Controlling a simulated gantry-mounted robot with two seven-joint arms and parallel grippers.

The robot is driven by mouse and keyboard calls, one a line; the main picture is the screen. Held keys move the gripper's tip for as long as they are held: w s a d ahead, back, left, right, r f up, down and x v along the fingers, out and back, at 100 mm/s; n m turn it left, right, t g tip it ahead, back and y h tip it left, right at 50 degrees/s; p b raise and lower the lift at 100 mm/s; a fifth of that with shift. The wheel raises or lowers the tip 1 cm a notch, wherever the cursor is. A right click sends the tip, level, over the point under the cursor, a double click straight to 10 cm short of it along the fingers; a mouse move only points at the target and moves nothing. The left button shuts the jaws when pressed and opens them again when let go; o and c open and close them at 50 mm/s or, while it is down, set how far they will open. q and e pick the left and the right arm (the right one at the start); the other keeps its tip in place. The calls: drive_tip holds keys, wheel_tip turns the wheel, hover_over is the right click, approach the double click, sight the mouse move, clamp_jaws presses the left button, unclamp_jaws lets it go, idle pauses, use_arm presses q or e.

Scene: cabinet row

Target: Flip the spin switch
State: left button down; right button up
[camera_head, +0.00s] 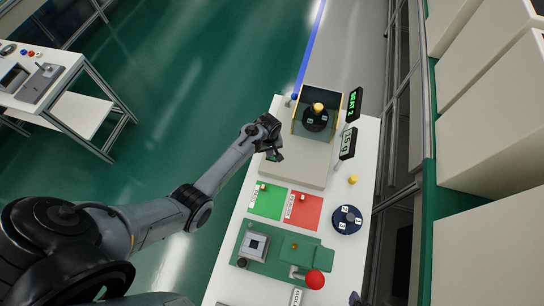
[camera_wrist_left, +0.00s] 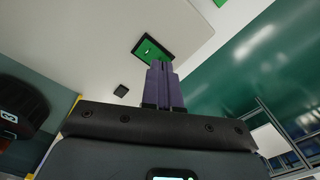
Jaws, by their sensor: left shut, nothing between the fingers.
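My left gripper (camera_head: 275,153) reaches in from the left and hangs beside the left edge of the pale machine base (camera_head: 297,163). Its dark fingers (camera_wrist_left: 163,82) are together and empty in the left wrist view. Just past the fingertips, a black plate with a green face (camera_wrist_left: 152,50) sits on a pale surface; it may be the spin switch, but no label is legible. I cannot tell whether the fingers touch it. A black rotor with a yellow knob (camera_head: 317,112) sits in the yellow-edged clear guard (camera_head: 303,130). My right gripper is not in view.
Displays reading "SEAT 2" (camera_head: 354,104) and "15 g" (camera_head: 348,143) stand right of the machine. Green (camera_head: 266,204) and red (camera_head: 309,214) pads, a dark blue disc (camera_head: 347,220) and a red-ball lever (camera_head: 315,280) lie nearer. Open floor lies left of the table.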

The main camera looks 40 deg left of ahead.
use_arm(q)
drive_tip(key=shift+f+b, duration=0.4)
drive_tip(key=shift+f, duration=0.35)
drive_tip(key=shift+r, duration=0.1)
idle(0.3)
wheel_tip(320, 180, up, 3)
drive_tip(key=p, duration=0.4)
drive_tip(key=shift+r, duration=0.15)
wheel_tip(320, 180, up, 4)
drive_tip(key=p, duration=0.4)
drive_tip(key=shift+f, duration=0.2)
drive_tip(key=shift+s+f, duration=0.1)
